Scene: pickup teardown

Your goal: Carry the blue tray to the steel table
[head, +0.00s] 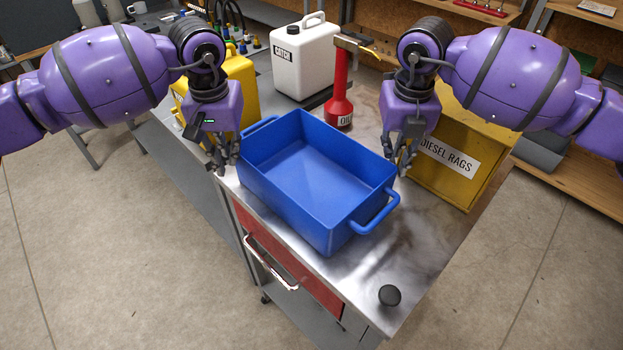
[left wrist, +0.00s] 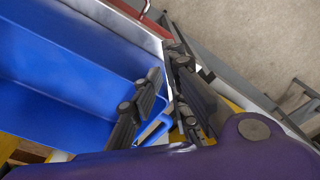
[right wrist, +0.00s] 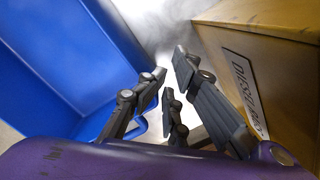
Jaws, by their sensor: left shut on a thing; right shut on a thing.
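The blue tray (head: 315,172) is empty and upright, over the steel table (head: 425,262); I cannot tell whether its base touches the top. It has a handle at its left end and one at its front right end. My left gripper (head: 222,160) is shut on the tray at its left side; in the left wrist view its fingers (left wrist: 165,100) are beside the tray wall and handle. My right gripper (head: 402,158) is shut on the tray near its right corner, with its fingers (right wrist: 165,95) beside the wall. The exact contacts are partly hidden.
A yellow diesel rags box (head: 458,155) stands close to my right gripper. A red oil can (head: 339,100) and a white canister (head: 305,55) stand behind the tray. A yellow can (head: 240,85) is behind my left gripper.

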